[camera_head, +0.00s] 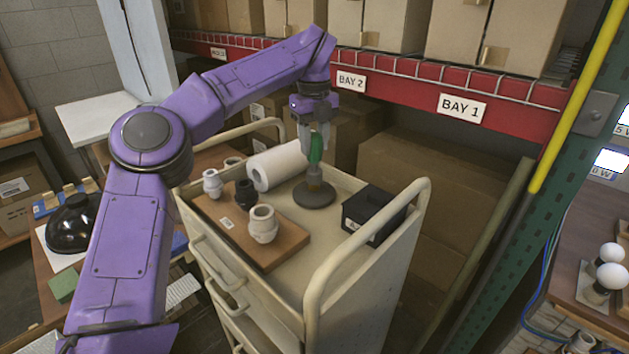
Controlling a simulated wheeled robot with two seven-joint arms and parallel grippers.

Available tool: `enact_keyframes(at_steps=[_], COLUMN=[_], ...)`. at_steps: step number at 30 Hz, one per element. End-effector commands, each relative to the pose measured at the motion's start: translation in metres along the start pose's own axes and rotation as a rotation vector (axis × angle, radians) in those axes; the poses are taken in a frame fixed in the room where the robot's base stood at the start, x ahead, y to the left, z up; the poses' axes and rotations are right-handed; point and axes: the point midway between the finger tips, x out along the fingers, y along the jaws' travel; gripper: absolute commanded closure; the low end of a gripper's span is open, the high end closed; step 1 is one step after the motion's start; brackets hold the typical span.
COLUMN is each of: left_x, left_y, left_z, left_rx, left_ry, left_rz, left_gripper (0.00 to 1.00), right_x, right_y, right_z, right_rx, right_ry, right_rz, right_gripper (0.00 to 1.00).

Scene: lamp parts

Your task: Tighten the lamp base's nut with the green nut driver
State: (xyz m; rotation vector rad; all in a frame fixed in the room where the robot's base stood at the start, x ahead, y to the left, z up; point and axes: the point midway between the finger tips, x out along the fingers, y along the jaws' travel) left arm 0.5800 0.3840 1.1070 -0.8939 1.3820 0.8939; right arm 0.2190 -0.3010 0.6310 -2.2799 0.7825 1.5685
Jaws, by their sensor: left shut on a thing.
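My purple left arm reaches over a cream cart, and its left gripper (315,130) points down above the cart's far side. The gripper is shut on the green nut driver (316,148), which stands upright. The lamp base (315,196) is a dark grey round disc on the cart top, directly below the driver. The driver's lower end meets the stem at the middle of the base. The nut itself is too small or hidden to make out. My right gripper is not in view.
On the cart (290,292) a wooden board (278,245) holds several sockets, including a white one (263,222) and a black one (244,193). A white paper roll (277,166) lies behind. A black box (373,214) stands right of the base. Raised handles edge the cart.

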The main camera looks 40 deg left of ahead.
Motion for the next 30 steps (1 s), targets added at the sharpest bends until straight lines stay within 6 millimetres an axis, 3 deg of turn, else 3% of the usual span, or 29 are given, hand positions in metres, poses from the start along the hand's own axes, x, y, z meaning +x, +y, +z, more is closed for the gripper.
enact_keyframes(at_steps=[7,19,30], left_x=[-0.014,-0.018,-0.054], left_y=[0.0,0.0,0.0], left_z=[0.0,0.0,0.0], left_rx=[0.0,0.0,0.001], left_ry=[0.0,0.0,-0.001], left_rz=[-0.001,-0.001,-0.001], left_gripper=[0.99,0.99,0.99], right_x=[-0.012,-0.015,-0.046], right_y=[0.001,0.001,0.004], right_z=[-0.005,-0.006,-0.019], right_rx=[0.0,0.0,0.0], right_ry=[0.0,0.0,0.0], right_rz=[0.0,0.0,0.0], right_gripper=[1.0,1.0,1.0])
